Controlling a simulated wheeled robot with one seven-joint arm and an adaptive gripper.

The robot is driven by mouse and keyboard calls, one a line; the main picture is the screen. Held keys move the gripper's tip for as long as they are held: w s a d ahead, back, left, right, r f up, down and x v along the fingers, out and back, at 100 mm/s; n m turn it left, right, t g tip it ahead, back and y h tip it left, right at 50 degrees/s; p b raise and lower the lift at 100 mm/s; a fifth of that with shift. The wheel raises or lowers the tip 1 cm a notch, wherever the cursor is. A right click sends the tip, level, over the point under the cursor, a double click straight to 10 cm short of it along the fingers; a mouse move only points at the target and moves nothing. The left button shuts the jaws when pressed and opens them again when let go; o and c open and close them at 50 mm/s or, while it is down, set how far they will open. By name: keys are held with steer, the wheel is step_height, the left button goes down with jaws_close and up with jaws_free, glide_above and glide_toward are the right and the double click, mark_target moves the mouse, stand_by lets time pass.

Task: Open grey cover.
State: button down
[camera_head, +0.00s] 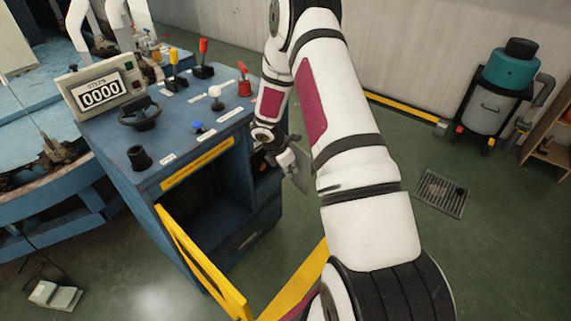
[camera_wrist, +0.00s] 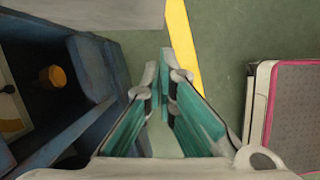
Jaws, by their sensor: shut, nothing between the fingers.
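The grey cover (camera_head: 296,168) stands swung out from the front right of the blue control cabinet, beside a small compartment (camera_head: 263,168). In the wrist view a pale grey slab, which looks like the same cover (camera_wrist: 95,12), runs along the top. An orange-yellow knob (camera_wrist: 52,77) shows in the uncovered compartment at left. My gripper (camera_wrist: 163,80) is shut and empty, with its fingertips just short of the slab; I cannot tell whether they touch. In the head view my gripper is partly hidden by my own wrist and the cover.
The blue cabinet (camera_head: 225,227) carries levers, knobs and a counter display (camera_head: 100,93). A teal-topped vacuum (camera_head: 495,90) and a floor drain (camera_head: 441,194) are at right. Green floor right of the cabinet is open.

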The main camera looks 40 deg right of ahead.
mark_target(300, 166)
steer(key=shift+s+d+f, duration=0.1)
steer(key=shift+d+f, duration=0.05)
steer(key=shift+d, duration=0.9)
steer(key=shift+d+f, duration=0.1)
steer(key=shift+d, duration=0.95)
